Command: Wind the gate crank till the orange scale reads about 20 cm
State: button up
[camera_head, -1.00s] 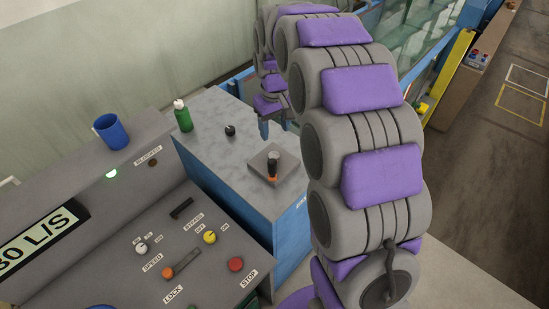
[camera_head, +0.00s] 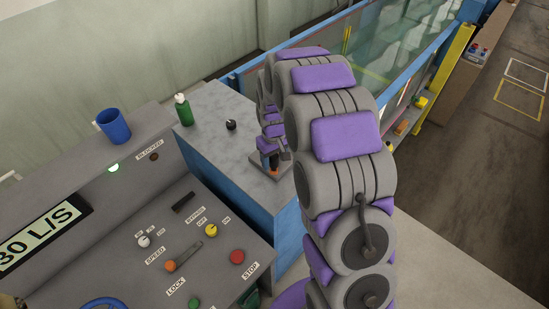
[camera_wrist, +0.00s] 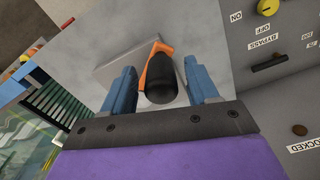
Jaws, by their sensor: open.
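The gate crank, with an orange arm and a black handle (camera_wrist: 161,82), stands on a grey square plate (camera_wrist: 114,64) in the wrist view. My gripper (camera_wrist: 160,76) is open, with one blue finger on each side of the black handle. I see gaps beside the handle, so the fingers are around it but not closed on it. In the head view my gripper (camera_head: 268,160) is down at the crank plate and hides most of the crank. I cannot make out an orange scale reading in either view.
A control panel (camera_head: 130,262) with a lever, knobs and a red stop button (camera_head: 237,257) lies at the front left. A green bottle (camera_head: 183,110), a blue mug (camera_head: 113,126) and a small black knob (camera_head: 231,125) stand nearby. The glass flume (camera_head: 385,45) runs behind.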

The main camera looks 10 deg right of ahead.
jog(key=shift+a+f, duration=0.2)
jog(key=shift+a, duration=0.15)
jog(key=shift+d, duration=0.1)
jog(key=shift+d, duration=0.4)
jog(key=c, duration=0.4)
jog(key=shift+a, duration=0.2)
grip_shut()
